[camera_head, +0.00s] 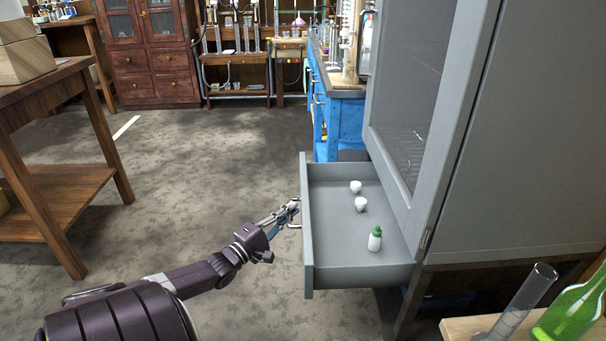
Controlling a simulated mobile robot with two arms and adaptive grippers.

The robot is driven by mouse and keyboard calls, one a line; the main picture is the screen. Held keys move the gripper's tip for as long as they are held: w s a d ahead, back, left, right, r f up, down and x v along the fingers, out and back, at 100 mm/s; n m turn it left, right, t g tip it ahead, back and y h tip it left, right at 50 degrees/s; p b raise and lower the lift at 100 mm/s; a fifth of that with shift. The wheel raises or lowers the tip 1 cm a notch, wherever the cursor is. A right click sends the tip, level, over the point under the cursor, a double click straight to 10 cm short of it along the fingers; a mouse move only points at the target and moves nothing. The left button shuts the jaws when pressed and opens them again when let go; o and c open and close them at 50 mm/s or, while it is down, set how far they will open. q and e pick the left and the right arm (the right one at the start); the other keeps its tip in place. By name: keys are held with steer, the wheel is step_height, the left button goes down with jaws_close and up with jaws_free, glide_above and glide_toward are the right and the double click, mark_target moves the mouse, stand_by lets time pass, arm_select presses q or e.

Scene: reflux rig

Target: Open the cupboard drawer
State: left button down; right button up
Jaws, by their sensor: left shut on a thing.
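The grey cupboard (535,130) stands at the right. Its drawer (330,278) is pulled out toward the left, and its inside shows. Two small white cups and a white bottle with a green cap (375,240) stand in the drawer. My left gripper (291,212) is at the outer face of the drawer front, shut on the drawer handle (295,226), which is partly hidden by the fingers. My right gripper is not in view.
A wooden table (62,190) stands at the left. A blue workbench (342,122) is behind the drawer. A glass cylinder (525,300) and a green bottle (575,312) are at the lower right. The floor between table and drawer is clear.

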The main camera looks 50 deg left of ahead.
arm_select(q)
steer(key=shift+s+a+f, duration=0.1)
steer(key=shift+s+a, duration=0.15)
steer(key=shift+s, duration=0.1)
steer(key=c, duration=2.3)
jaws_free()
steer(key=s, duration=0.4)
steer(key=s+f, duration=0.1)
steer(key=s, duration=0.3)
steer(key=s+d, duration=0.1)
steer(key=s, duration=0.2)
steer(key=shift+s+f, duration=0.3)
steer(key=shift+s, duration=0.1)
